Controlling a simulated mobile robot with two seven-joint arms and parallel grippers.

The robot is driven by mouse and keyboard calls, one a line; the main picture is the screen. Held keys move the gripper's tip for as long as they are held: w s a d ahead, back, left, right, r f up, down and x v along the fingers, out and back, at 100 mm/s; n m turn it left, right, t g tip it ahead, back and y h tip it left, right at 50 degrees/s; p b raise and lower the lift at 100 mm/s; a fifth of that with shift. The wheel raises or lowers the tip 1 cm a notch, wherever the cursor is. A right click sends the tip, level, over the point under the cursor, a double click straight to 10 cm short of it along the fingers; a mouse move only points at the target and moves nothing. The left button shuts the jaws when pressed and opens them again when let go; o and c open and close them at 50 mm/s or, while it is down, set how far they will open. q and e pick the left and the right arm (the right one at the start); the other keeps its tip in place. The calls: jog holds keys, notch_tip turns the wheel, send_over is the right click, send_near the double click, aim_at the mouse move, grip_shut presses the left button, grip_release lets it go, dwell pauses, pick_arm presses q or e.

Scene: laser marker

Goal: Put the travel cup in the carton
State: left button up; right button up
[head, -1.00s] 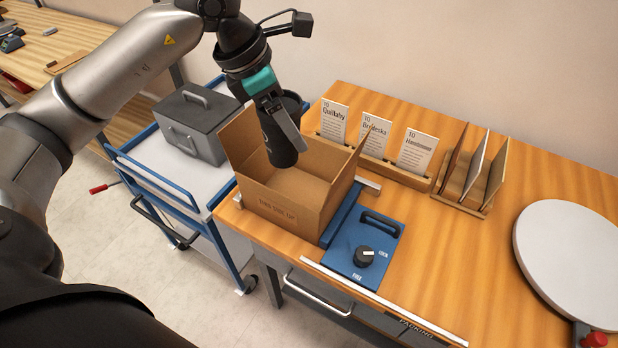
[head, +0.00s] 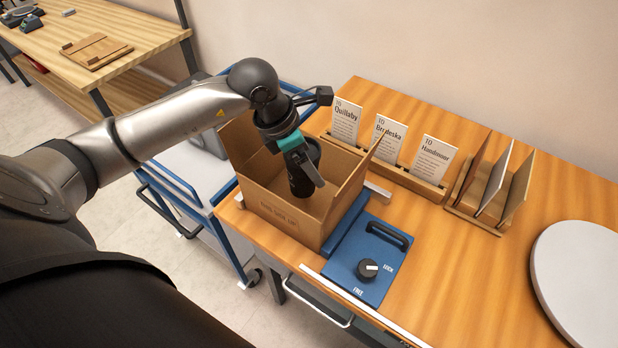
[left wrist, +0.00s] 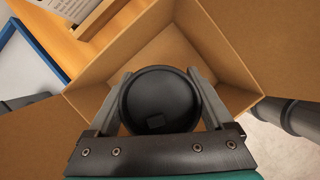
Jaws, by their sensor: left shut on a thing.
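The travel cup (head: 301,181) is black and upright, down inside the open carton (head: 283,211). In the left wrist view its round dark lid (left wrist: 160,98) sits between the fingers, with the carton's inner walls (left wrist: 210,52) around it. My left gripper (head: 304,170) comes in from above and is shut on the cup near its top. The cup's lower end is near the carton floor; I cannot tell whether it touches. My right gripper is not in view.
A blue fixture with a knob (head: 368,268) is beside the carton. Card holders with address cards (head: 388,141) and a divider rack (head: 490,185) stand behind. A round white disc (head: 582,280) is at right. A blue-railed cart (head: 170,185) stands left.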

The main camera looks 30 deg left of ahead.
pick_arm(q)
jog(key=shift+w+f, duration=0.1)
jog(key=shift+f, duration=2.45)
jog(key=shift+f+b, duration=0.2)
jog(key=shift+b, duration=0.2)
jog(key=o, duration=0.6)
jog(key=shift+r, duration=0.15)
jog(key=shift+r+p, duration=0.2)
jog(key=shift+p, duration=0.1)
jog(key=v, duration=1.1)
jog(key=shift+s+a+r+p, duration=0.2)
jog(key=shift+s+r+p, duration=0.05)
jog(key=shift+r+p, duration=0.05)
